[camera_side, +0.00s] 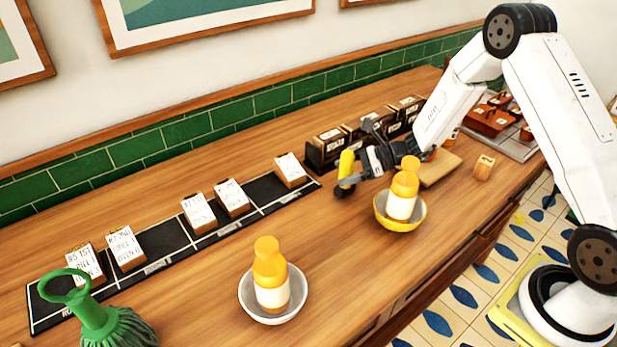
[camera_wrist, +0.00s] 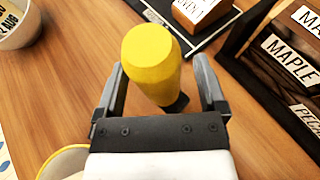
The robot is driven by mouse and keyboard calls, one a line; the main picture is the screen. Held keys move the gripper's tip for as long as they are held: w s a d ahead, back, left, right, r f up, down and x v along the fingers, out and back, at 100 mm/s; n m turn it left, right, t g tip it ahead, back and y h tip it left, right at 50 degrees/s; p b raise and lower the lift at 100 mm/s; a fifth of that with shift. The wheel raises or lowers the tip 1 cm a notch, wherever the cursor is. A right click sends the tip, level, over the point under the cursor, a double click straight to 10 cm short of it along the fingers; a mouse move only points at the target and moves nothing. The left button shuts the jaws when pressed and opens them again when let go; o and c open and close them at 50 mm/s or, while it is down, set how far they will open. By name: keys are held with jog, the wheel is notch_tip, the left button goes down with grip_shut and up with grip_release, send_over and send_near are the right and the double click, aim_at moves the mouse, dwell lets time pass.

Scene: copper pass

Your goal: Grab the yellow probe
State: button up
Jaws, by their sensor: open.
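The yellow probe (camera_side: 346,165) has a thick yellow handle and a dark lower end, and it stands roughly upright beside my gripper (camera_side: 362,176). In the wrist view the probe (camera_wrist: 152,58) sits between the two grey fingers of my gripper (camera_wrist: 158,78). The fingers are apart, with a visible gap on each side of the handle. The dark lower part (camera_wrist: 178,104) shows near the right finger. Whether the probe touches the counter is hard to tell.
Close by stands a yellow bowl (camera_side: 401,226) with an orange-capped bottle (camera_side: 403,190). A white bowl (camera_side: 245,302) holds another bottle (camera_side: 269,270). Behind are a dark rack (camera_side: 318,165) and a black label strip (camera_side: 160,240) with tagged blocks.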

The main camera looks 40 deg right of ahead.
aim_at(348, 152)
grip_shut()
dwell(0.3)
jog(key=shift+r, duration=0.1)
jog(key=shift+r, duration=4.95)
